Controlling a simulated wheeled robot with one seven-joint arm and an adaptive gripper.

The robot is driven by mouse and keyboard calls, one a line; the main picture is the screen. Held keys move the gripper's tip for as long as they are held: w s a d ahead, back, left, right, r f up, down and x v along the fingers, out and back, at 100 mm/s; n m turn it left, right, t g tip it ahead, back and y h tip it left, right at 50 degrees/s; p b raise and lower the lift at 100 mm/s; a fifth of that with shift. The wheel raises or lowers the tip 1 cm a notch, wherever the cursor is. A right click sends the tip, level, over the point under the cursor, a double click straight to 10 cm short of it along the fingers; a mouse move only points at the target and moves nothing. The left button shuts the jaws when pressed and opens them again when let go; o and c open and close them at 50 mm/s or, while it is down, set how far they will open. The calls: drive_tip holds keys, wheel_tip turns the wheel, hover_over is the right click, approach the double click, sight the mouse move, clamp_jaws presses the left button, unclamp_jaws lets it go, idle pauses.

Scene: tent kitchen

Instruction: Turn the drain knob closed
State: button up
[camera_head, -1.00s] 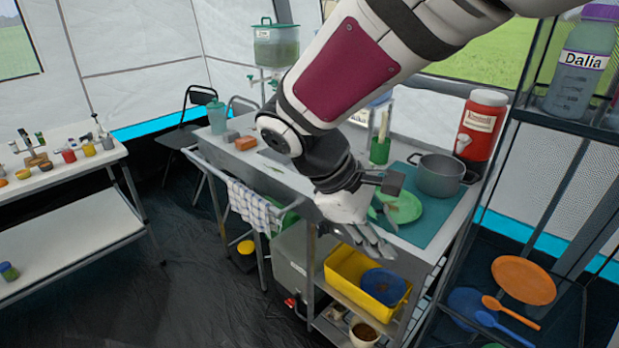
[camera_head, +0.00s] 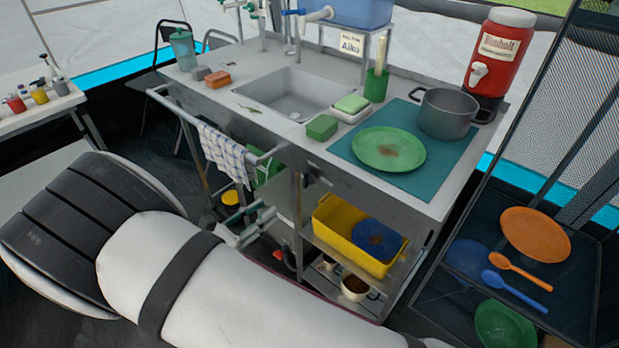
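A small red part (camera_head: 277,254), possibly the drain knob, shows low under the counter, just above my arm; its setting is too small to read. My gripper (camera_head: 262,212) appears as pale grey, finger-like parts left of the counter's leg, below the rail with the towel. It looks apart from the red part, up and left of it in the picture. My arm hides the gripper's base and the lower space under the sink. Whether the fingers are open or shut is unclear. The sink basin (camera_head: 296,97) is in the counter above.
A checked towel (camera_head: 224,152) hangs from the front rail. A yellow tub (camera_head: 338,226) and a pot (camera_head: 355,287) stand on shelves to the right. The counter holds a green plate (camera_head: 388,149) and a metal pot (camera_head: 447,112). A wire rack stands at right.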

sight(303, 181)
drive_tip(key=shift+n+t, duration=0.3)
drive_tip(key=x, duration=0.9)
drive_tip(key=f+x, duration=0.1)
drive_tip(key=x, duration=0.3)
drive_tip(key=shift+w+b, duration=0.35)
drive_tip(key=shift+w, duration=0.05)
drive_tip(key=shift+c, duration=0.5)
clamp_jaws()
